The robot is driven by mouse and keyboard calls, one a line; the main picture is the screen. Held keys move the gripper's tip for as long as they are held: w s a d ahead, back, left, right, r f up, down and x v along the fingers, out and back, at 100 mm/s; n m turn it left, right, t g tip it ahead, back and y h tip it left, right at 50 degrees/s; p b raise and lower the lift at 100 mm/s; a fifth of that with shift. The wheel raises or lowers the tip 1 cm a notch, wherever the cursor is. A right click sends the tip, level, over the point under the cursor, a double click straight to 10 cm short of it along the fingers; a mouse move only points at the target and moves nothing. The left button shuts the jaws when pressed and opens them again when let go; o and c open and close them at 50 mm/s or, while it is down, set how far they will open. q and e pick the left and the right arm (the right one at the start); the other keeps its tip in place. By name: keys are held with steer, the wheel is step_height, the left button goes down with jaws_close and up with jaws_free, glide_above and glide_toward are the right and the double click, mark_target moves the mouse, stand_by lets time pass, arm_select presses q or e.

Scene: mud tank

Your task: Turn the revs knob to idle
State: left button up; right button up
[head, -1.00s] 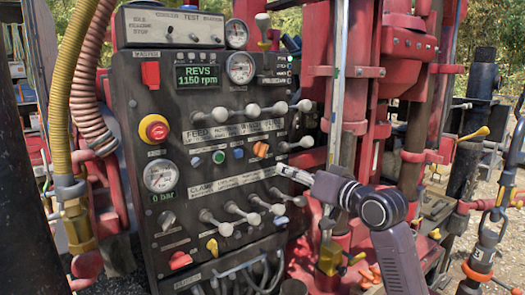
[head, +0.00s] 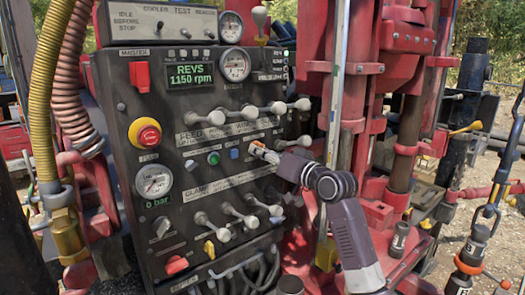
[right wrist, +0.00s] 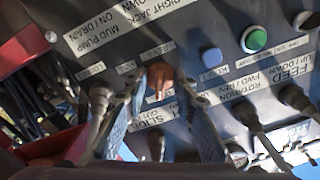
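The display (head: 190,75) on the dark control panel (head: 120,105) reads REVS 1150 rpm. An orange knob (head: 257,148) sits in the middle row, right of a blue knob (head: 234,153). My right gripper (head: 265,154) is at this orange knob. In the right wrist view the orange knob (right wrist: 160,76) lies between the two fingertips of my right gripper (right wrist: 161,85), which are open with a small gap on each side. Whether a finger touches it cannot be told. My left gripper is not in view.
Levers with pale ball tops (head: 277,107) stand close above the right gripper, and more levers (head: 251,222) below it. A green button (head: 213,158) and a red emergency stop (head: 144,132) are further left. Red rig columns (head: 312,95) stand close on the right.

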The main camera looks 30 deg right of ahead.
steer(key=shift+s+r, duration=0.1)
steer(key=shift+s, duration=0.1)
steer(key=c, duration=0.5)
jaws_close()
arm_select(q)
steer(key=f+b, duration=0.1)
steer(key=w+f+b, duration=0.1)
steer(key=b, duration=0.1)
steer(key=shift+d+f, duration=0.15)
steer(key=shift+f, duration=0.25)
arm_select(e)
steer(key=n, duration=0.5)
steer(key=shift+n, duration=0.3)
steer(key=o, duration=0.5)
jaws_free()
steer(key=shift+w, duration=0.1)
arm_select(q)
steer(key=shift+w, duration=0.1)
